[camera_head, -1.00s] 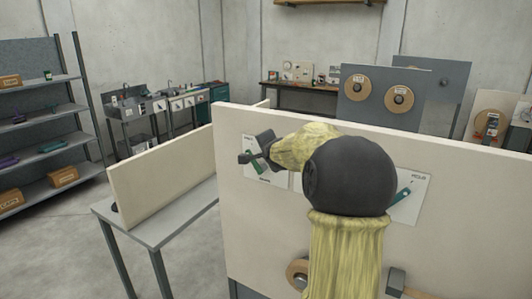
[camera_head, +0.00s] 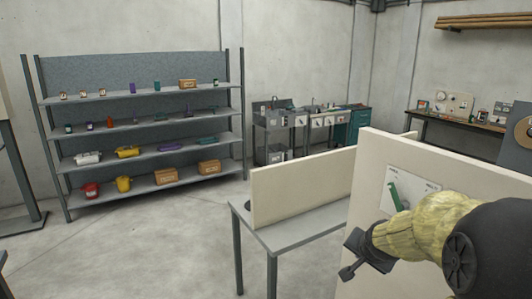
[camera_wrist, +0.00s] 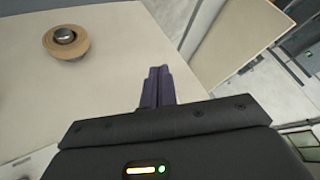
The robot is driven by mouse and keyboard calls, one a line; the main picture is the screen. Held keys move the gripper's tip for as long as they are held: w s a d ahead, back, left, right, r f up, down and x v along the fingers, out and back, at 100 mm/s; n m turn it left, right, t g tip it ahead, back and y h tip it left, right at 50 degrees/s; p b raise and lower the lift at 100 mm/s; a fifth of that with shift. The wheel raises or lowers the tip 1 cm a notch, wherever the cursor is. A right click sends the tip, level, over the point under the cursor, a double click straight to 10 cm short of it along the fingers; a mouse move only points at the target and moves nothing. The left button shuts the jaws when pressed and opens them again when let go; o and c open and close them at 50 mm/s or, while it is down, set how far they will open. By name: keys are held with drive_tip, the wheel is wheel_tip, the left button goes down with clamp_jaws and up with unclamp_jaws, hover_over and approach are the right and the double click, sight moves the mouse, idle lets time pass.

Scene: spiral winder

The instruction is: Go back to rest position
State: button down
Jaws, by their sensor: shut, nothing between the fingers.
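My gripper (camera_head: 350,270) is at the lower right of the head view, at the end of my arm with its yellow sleeve. It is in front of the left end of a cream upright panel (camera_head: 372,160). In the wrist view its two dark fingers (camera_wrist: 158,85) are together, with nothing between them. A white plate with a green lever (camera_head: 394,196) is on the panel, just above and behind my wrist. The wrist view shows a round wooden disc with a dark knob (camera_wrist: 66,42) on a cream surface, apart from the fingers.
A grey table (camera_head: 285,236) with a low cream board (camera_head: 300,185) stands left of my gripper. A shelf rack (camera_head: 140,145) with several boxes and tools is at the far left. Sinks and a workbench line the back wall. The floor (camera_head: 130,250) at front left is clear.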

drive_tip(key=s+a+f+n+g, duration=0.2)
drive_tip(key=s+a+f+n, duration=0.2)
drive_tip(key=s, duration=0.5)
drive_tip(key=s+a+f+n+g+y, duration=0.1)
drive_tip(key=s+a+f+n+g, duration=0.2)
drive_tip(key=s, duration=0.7)
wheel_tip(320, 180, down, 2)
drive_tip(key=shift+s+a+f+n, duration=0.2)
drive_tip(key=shift+a+n, duration=0.5)
drive_tip(key=shift+a, duration=0.5)
drive_tip(key=shift+d, duration=0.1)
